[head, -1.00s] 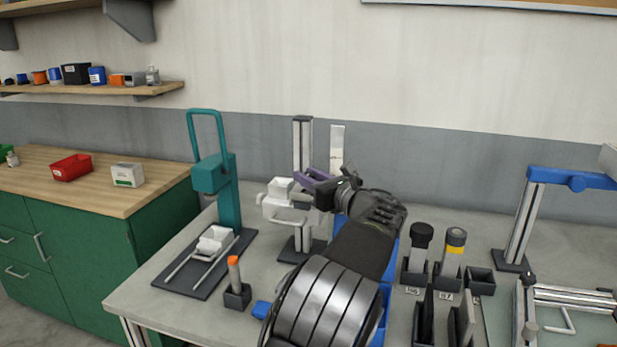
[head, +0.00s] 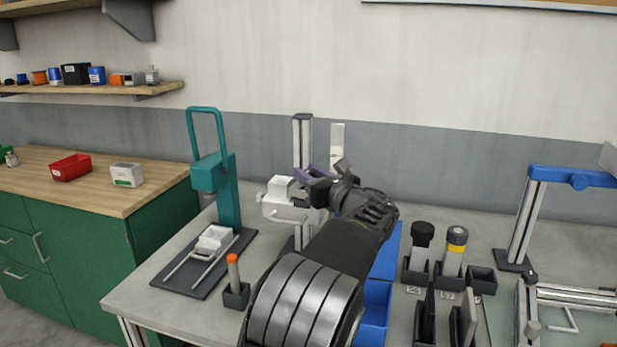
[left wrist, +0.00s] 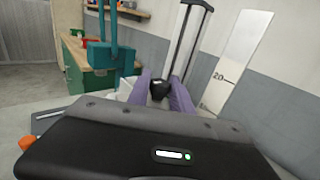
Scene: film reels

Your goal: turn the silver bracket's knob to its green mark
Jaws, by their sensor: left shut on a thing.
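The silver bracket is an upright silver and black post (head: 303,140) with a pale block (head: 279,190) on its left; the post also shows in the left wrist view (left wrist: 188,40). My left gripper (head: 312,178) reaches in front of the post and covers part of it. In the left wrist view its purple fingers (left wrist: 160,92) are closed on a round black knob (left wrist: 160,86). The knob is hidden in the head view. I cannot make out a green mark on the bracket. My right gripper is in neither view.
A teal stand (head: 212,178) is left of the bracket, and an orange-topped peg (head: 232,270) is in front. A white ruler plate (head: 338,145) stands behind my gripper. A blue bin (head: 380,295) and dark holders with cylinders (head: 455,250) are to the right.

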